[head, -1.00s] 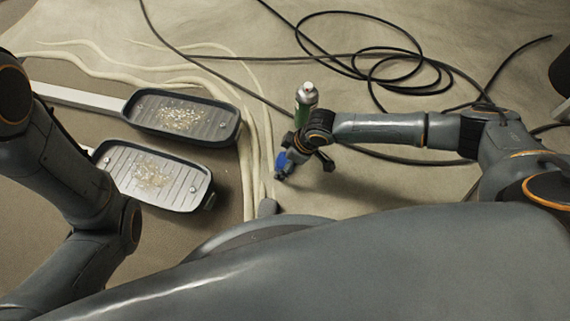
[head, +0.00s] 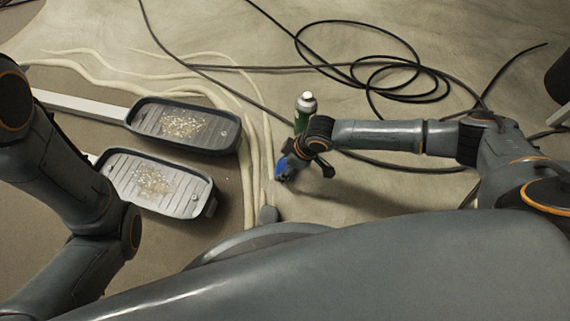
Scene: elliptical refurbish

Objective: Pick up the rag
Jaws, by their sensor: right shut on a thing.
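A blue rag (head: 281,167) shows in the head view, partly hidden by my right gripper. My right gripper (head: 290,168) is shut on the rag, low over the floor just in front of my base. I cannot tell whether the rag touches the floor. My left arm comes in at the left edge, and its gripper is out of view.
A green spray can (head: 304,110) with a white cap stands just behind my right gripper. Two grey ribbed trays (head: 215,136) with grit in them lie to the left. A black cable (head: 385,60) lies coiled behind, and pale cords (head: 255,150) run between the trays and gripper.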

